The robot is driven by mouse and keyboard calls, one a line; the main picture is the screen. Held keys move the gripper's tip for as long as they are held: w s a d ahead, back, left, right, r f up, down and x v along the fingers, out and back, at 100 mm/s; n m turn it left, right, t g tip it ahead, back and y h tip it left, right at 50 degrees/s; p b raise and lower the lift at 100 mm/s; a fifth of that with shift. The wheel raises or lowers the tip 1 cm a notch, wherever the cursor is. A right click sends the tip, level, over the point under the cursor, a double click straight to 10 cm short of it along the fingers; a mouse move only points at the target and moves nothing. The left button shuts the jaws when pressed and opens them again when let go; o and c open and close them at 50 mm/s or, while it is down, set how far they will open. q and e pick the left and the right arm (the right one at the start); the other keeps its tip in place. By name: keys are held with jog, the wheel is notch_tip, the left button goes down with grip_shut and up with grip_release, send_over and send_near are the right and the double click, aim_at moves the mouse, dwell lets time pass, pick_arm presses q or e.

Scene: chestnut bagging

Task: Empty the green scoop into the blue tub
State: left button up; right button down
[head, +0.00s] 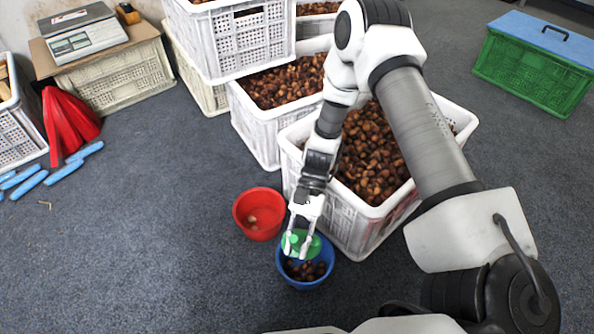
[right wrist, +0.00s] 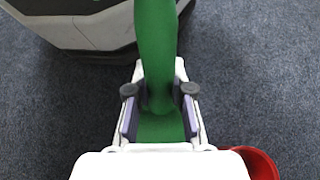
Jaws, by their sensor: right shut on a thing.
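My right gripper (head: 296,250) is shut on the green scoop (head: 314,245) over the blue tub (head: 331,259). In the right wrist view the scoop (right wrist: 157,60) runs up between the two fingers of the same gripper (right wrist: 160,100). The tub stands on the floor with several dark brown chestnuts (head: 305,270) at its bottom. The scoop covers the back part of the tub's opening. I cannot tell whether anything is in the scoop. My left gripper is not in view.
White crates of chestnuts (head: 335,226) stand close behind and right.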

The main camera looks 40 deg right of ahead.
notch_tip(320, 180, up, 3)
jog(key=p, duration=0.3)
jog(key=shift+r+p, duration=0.15)
jog(key=shift+p, duration=0.2)
jog(key=shift+f, duration=0.2)
